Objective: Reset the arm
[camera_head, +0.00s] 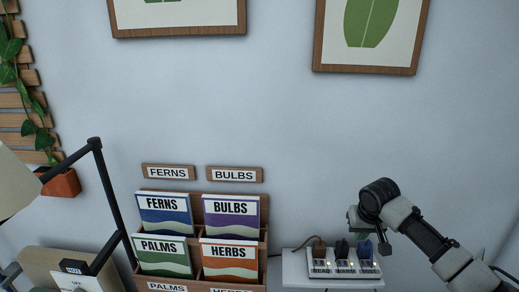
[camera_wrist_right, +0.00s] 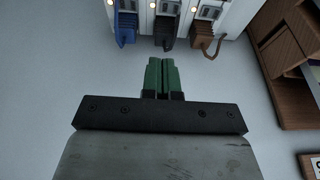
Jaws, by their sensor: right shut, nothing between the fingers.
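My right arm (camera_head: 430,240) comes in from the lower right of the head view. My left gripper is not in view.
A switch strip (camera_head: 343,270) with blue, black and brown plugs sits on a white shelf (camera_head: 300,279). A wooden rack (camera_head: 263,262) holds plant booklets to its left. A black lamp arm (camera_head: 107,195) stands further left.

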